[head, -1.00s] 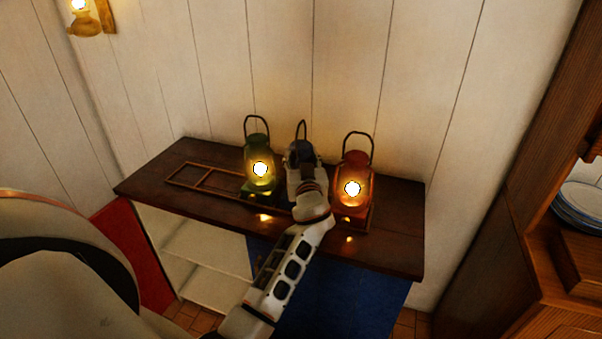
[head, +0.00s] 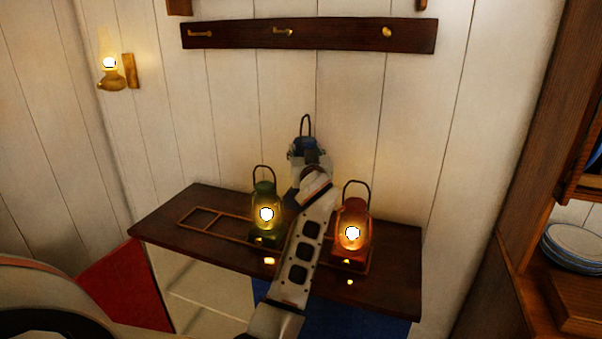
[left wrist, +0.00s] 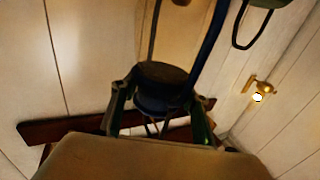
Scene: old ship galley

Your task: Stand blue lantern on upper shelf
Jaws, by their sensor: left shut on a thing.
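The blue lantern (head: 303,146) is held up above the counter in front of the white plank wall, its wire handle on top. My left gripper (head: 309,160) is shut on it, and my wrist hides its lower part. In the left wrist view the lantern's dark body (left wrist: 160,84) sits between the two fingers (left wrist: 157,112). An upper shelf is not clearly shown; two wooden pieces, one of them a bracket-like end (head: 179,6), are cut off at the head view's top edge. My right gripper is not in view.
A lit green lantern (head: 265,205) and a lit red lantern (head: 353,222) stand on the dark counter (head: 165,238), either side of my forearm. A hook rail (head: 340,35) crosses the wall above. A wall lamp (head: 111,80) is left; a cabinet with plates (head: 575,248) is right.

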